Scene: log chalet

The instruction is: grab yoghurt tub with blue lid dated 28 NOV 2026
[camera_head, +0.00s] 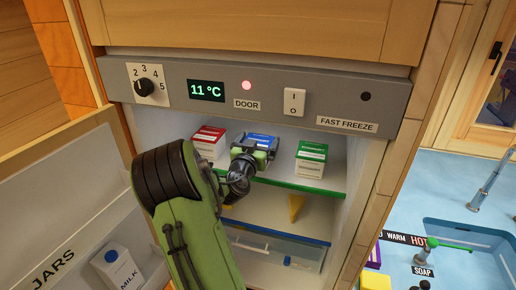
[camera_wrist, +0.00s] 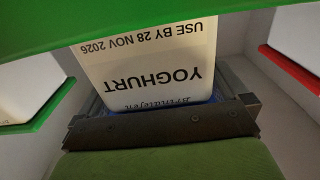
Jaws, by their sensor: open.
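The yoghurt tub with the blue lid (camera_head: 262,138) stands on the upper fridge shelf, between a red tub and a green tub. In the wrist view the picture is upside down, and the white tub (camera_wrist: 150,62) fills the middle, reading "YOGHURT" and "USE BY 28 NOV 2026". Its blue lid shows only as slivers behind my gripper's dark bar. My gripper (camera_head: 252,150) is open at the blue-lidded tub, with its jaws around the lid end. Whether the jaws touch the tub cannot be told.
A red tub (camera_head: 209,141) stands to the left and a green tub (camera_head: 311,160) to the right. The green shelf edge (camera_head: 300,187) runs in front. A drawer (camera_head: 265,265) lies below. The open door holds a milk carton (camera_head: 123,264). The control panel (camera_head: 225,90) is above.

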